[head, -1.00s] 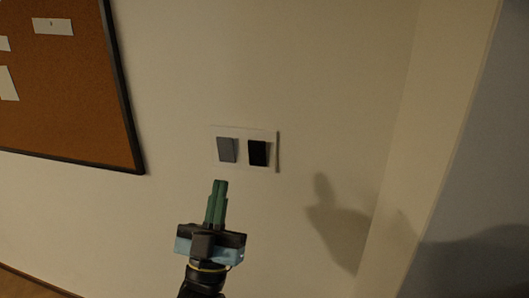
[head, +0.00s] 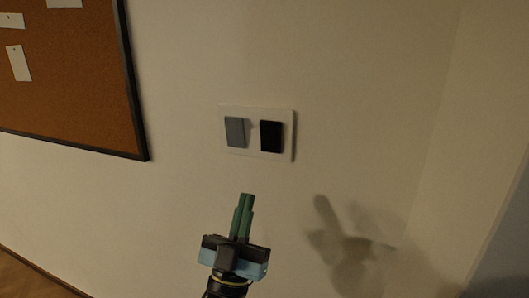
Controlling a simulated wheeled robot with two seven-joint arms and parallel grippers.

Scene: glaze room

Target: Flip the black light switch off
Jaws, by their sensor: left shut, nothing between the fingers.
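The black light switch (head: 271,136) is the right one of two rockers on a white wall plate (head: 254,149), near the middle of the head view. A grey switch (head: 235,131) sits beside it on the left. My left gripper (head: 244,204) is below the plate, pointing up, with its green fingers shut and empty. Its tips appear apart from both switches, a little below the gap between them. I cannot tell how far the tips are from the wall. My right gripper is not in view.
A cork board (head: 65,80) with a dark frame and pinned papers hangs on the wall at the upper left. The wall around the plate is bare. A wall corner or pillar (head: 480,150) stands at the right. A strip of floor shows at the lower left.

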